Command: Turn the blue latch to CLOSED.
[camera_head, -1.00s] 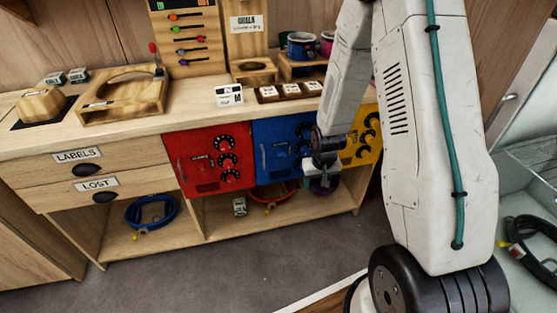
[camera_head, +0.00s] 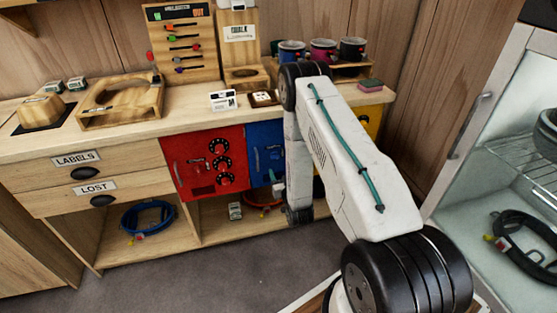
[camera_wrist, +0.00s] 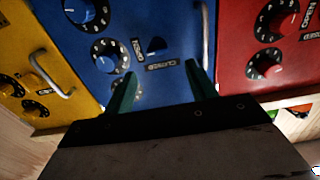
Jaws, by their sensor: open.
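The blue door (camera_wrist: 180,88) fills the middle of the wrist view, with several round dials and a handle bar. Its small blue latch (camera_wrist: 156,46) sits between an OPEN label (camera_wrist: 138,50) and a CLOSED label (camera_wrist: 160,63); I cannot tell clearly which one it points to. My gripper (camera_wrist: 160,88) is open, its two green fingers apart and empty, facing the blue door below the latch in the picture.
The red door (camera_head: 190,160) stands left of the blue one in the head view; the yellow door (camera_head: 369,118) is at its right, mostly covered by my arm. A blue coil (camera_head: 148,218) lies on the lower shelf. Mugs (camera_head: 323,50) stand on the counter.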

